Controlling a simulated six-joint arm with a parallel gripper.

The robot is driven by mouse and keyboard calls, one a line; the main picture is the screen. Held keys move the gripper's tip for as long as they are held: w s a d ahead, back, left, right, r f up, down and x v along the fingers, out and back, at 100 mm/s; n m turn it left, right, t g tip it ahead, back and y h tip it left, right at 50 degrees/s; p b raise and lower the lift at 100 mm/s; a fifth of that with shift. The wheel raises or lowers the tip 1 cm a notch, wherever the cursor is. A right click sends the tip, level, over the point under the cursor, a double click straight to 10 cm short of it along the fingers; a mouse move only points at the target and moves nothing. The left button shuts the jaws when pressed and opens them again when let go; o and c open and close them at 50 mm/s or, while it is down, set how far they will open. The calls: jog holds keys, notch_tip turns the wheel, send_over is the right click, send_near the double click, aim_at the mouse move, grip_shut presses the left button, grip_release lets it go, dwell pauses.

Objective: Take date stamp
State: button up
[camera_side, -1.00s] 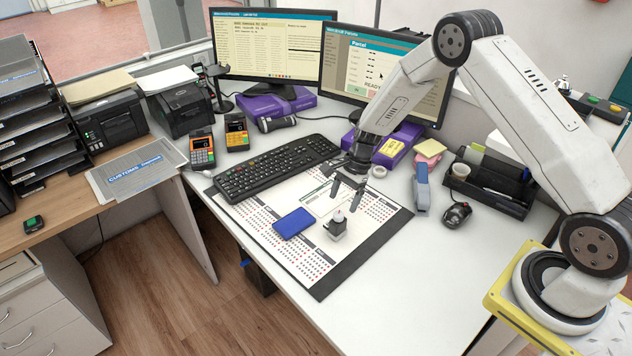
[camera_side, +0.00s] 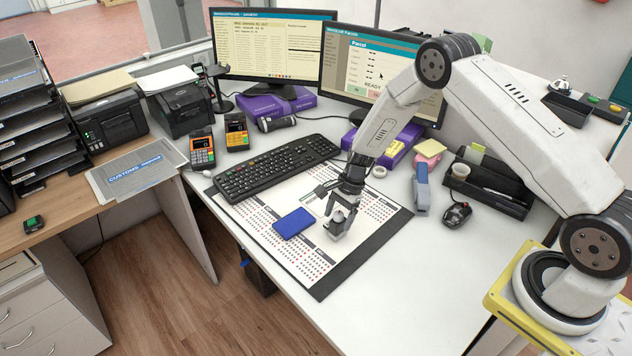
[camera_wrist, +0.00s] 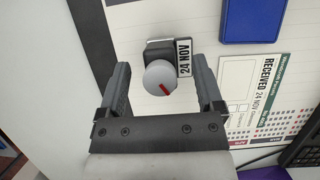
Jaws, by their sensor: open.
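The date stamp (camera_side: 337,227) stands upright on the desk mat, right of the blue ink pad (camera_side: 293,223). In the wrist view the date stamp (camera_wrist: 160,78) shows its round grey knob with a red mark and a "24 NOV" label. My gripper (camera_side: 341,215) is down over the stamp, and its fingers partly hide it. In the wrist view my gripper (camera_wrist: 164,85) is open, with one finger on each side of the knob and visible gaps to both. The blue ink pad also shows in the wrist view (camera_wrist: 252,20).
The patterned desk mat (camera_side: 322,292) lies under stamp and pad. A black keyboard (camera_side: 277,167) is behind them. A stapler (camera_side: 421,188), mouse (camera_side: 457,215) and black organizer (camera_side: 510,203) stand to the right. The front right desk is clear.

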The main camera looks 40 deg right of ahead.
jog(key=shift+x, duration=1.1)
grip_shut()
